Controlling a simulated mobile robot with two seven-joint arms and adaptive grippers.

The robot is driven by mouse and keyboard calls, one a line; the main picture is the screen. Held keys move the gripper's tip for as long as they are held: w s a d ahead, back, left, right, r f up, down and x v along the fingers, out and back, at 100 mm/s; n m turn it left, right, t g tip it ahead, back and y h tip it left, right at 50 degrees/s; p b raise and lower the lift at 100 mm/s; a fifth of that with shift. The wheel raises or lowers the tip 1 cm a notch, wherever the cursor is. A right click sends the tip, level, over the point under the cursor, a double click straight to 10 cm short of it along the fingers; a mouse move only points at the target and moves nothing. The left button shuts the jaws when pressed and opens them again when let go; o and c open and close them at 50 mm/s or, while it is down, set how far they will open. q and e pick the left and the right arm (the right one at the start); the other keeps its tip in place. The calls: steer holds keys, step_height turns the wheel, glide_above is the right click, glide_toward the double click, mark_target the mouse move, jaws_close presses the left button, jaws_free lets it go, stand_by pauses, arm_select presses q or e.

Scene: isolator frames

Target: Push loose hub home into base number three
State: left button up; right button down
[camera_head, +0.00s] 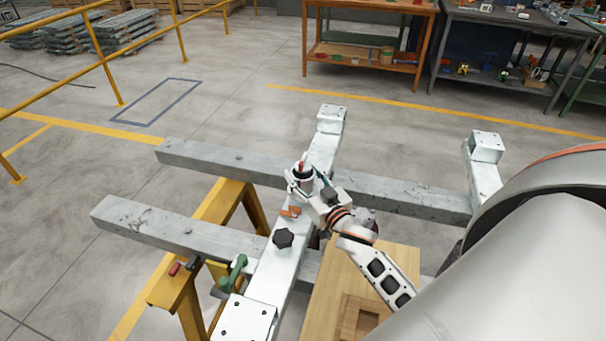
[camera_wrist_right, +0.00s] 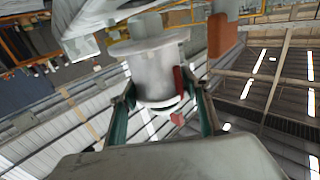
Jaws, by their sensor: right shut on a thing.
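My right gripper (camera_head: 306,184) is over the near white beam (camera_head: 268,278), a little past its middle. It is shut on a pale cylindrical hub (camera_head: 301,173). In the right wrist view the hub (camera_wrist_right: 158,72) has a wide flange and sits between the two green-edged fingers of my right gripper (camera_wrist_right: 160,108). A small red part shows beside the hub there. I cannot tell whether the hub touches a base below it, and no base number is readable. My left gripper is not in view.
A black knob (camera_head: 283,238) and small orange blocks (camera_head: 290,211) are on the near white beam. Two grey beams (camera_head: 190,228) cross under it on a yellow stand (camera_head: 176,293). A wooden board (camera_head: 402,262) lies at the right.

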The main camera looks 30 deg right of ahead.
steer(key=shift+r, duration=0.35)
steer(key=shift+f+b, duration=0.9)
steer(key=shift+f, duration=0.8)
stand_by(0.4)
steer(key=c, duration=1)
jaws_free()
steer(key=shift+o, duration=0.2)
steer(key=shift+f, duration=0.1)
steer(key=shift+s+f, duration=0.1)
steer(key=shift+f, duration=0.2)
steer(key=s+a, duration=0.1)
steer(key=s, duration=1)
steer(key=shift+s+r, duration=0.3)
steer(key=shift+s, duration=0.1)
